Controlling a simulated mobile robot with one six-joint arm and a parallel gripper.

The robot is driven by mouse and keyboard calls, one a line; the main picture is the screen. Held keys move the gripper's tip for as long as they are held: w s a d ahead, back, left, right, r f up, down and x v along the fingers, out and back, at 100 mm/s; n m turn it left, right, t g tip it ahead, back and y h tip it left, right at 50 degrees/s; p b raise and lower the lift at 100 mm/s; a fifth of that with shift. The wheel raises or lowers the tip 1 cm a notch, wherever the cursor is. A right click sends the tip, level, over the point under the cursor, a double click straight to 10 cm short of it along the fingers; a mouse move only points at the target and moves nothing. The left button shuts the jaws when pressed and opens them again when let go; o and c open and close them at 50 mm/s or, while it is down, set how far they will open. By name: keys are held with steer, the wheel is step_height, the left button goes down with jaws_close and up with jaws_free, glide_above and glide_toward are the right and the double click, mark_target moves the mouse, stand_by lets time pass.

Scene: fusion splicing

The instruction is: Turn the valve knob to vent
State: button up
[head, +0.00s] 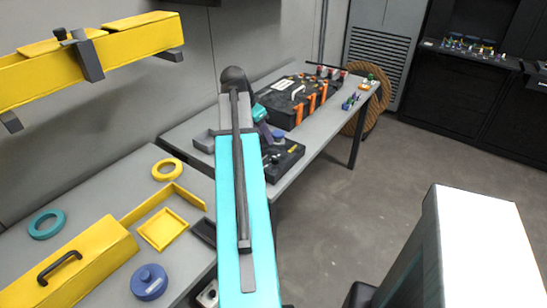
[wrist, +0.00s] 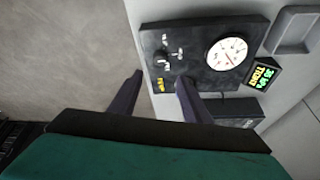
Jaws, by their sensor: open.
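The valve panel (wrist: 192,68) is a dark box in the upper middle of the wrist view. It carries a dark knob (wrist: 162,57) ringed by small white marks, with a yellow label (wrist: 166,85) below. The knob's pointing direction is too small and dark to tell. A round white gauge (wrist: 227,53) sits right of the knob. My gripper (wrist: 158,78) is open and empty. Its right finger overlaps the panel's lower edge; its left finger is beside the panel over the floor. In the head view the box (head: 287,158) is partly hidden by my arm.
A small lit display (wrist: 262,73) stands beside the panel, and a grey tray (wrist: 293,30) lies further right. In the head view a black case with orange latches (head: 293,100) lies behind on the grey table (head: 190,130). Open floor (head: 400,160) lies to the right.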

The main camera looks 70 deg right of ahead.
mark_target(275, 157)
steer(key=shift+s+d+f, duration=0.1)
steer(key=shift+f, duration=0.05)
steer(key=shift+p+x, duration=1.35)
steer(key=shift+x, duration=5.4)
steer(key=c, duration=1)
steer(key=shift+c, duration=0.2)
